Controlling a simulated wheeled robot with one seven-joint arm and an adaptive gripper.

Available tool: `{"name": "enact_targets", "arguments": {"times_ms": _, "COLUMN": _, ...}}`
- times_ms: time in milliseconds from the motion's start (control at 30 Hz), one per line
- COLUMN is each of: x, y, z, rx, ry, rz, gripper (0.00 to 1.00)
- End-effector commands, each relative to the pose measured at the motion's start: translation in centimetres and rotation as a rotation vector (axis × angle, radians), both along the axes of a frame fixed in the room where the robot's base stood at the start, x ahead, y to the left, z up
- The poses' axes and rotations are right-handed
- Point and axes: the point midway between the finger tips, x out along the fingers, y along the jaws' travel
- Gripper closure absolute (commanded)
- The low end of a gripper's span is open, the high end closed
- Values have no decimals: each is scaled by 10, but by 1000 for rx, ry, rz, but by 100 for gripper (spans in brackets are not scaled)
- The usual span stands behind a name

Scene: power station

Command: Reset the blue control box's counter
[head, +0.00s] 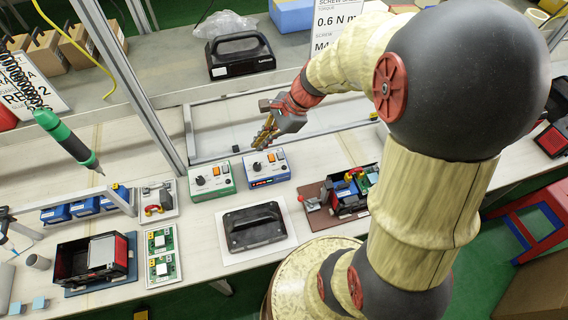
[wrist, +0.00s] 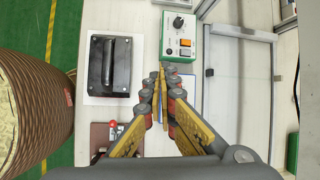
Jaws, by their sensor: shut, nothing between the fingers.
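The blue control box (head: 267,169) stands on the table in the head view, with a white face, a dark knob, an orange switch and a small display. My gripper (head: 262,143) is above its back edge in that view, fingers shut and empty, pointing down. I cannot tell whether the fingertips touch the box. In the wrist view the shut fingers (wrist: 162,70) cover most of the blue box. Only slivers of blue show between and beside them. The counter's reset control is too small to make out.
A similar green control box (head: 211,182) stands just left of the blue one; it also shows in the wrist view (wrist: 178,37). A black case (head: 254,228) lies in front on a white mat. A metal frame (head: 190,132) stands behind.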

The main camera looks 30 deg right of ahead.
Motion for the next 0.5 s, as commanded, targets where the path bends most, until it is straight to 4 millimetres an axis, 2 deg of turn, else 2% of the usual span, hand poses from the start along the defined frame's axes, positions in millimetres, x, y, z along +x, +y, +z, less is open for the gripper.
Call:
{"name": "enact_targets", "arguments": {"times_ms": 33, "x": 10, "y": -15, "z": -17, "rx": 82, "ry": 68, "rz": -144, "gripper": 100}}
{"name": "enact_targets", "arguments": {"times_ms": 200, "x": 38, "y": -60, "z": -74, "rx": 341, "ry": 267, "rz": -612, "gripper": 100}}
{"name": "enact_targets", "arguments": {"times_ms": 400, "x": 49, "y": -98, "z": -123, "rx": 542, "ry": 417, "rz": -969, "gripper": 100}}
{"name": "enact_targets", "arguments": {"times_ms": 500, "x": 51, "y": -107, "z": -135, "rx": 589, "ry": 450, "rz": -1050, "gripper": 100}}
